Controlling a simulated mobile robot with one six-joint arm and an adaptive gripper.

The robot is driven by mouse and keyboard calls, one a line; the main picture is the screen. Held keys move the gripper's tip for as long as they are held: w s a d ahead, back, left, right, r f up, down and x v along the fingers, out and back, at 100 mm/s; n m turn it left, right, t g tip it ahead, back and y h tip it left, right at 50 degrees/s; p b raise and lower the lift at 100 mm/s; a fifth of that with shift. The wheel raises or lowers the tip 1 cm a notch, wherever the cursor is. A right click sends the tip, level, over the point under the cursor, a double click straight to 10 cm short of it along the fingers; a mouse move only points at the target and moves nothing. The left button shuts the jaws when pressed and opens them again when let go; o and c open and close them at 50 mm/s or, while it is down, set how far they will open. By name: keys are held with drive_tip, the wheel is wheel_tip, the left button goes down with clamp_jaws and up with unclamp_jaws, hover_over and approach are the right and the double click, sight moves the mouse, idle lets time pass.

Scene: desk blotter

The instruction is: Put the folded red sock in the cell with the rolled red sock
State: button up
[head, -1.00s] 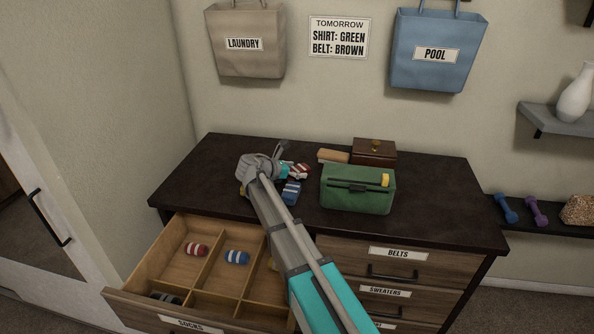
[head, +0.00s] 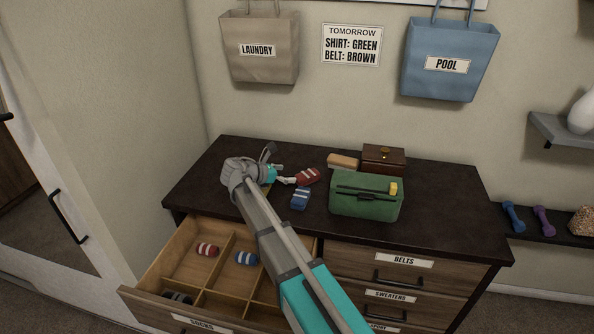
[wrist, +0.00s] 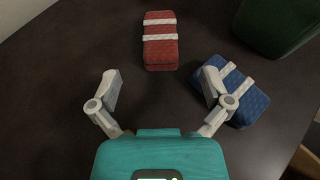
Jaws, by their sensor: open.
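The folded red sock (head: 307,175), red with white stripes, lies on the dark dresser top. In the wrist view the folded red sock (wrist: 160,42) is ahead of my gripper, roughly in line with the gap between the fingers. My gripper (head: 286,180) is open and empty; in the wrist view its fingers (wrist: 160,88) are spread, with the sock beyond the tips. The rolled red sock (head: 207,249) lies in the back left cell of the open sock drawer (head: 150,292).
A folded blue sock (head: 300,199) lies close to my gripper's right finger. A green bag (head: 366,194), a brown box (head: 384,158) and a brush-like item (head: 343,161) stand to the right.

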drive_tip(key=shift+p+v, duration=0.45)
drive_tip(key=shift+v, duration=1.2)
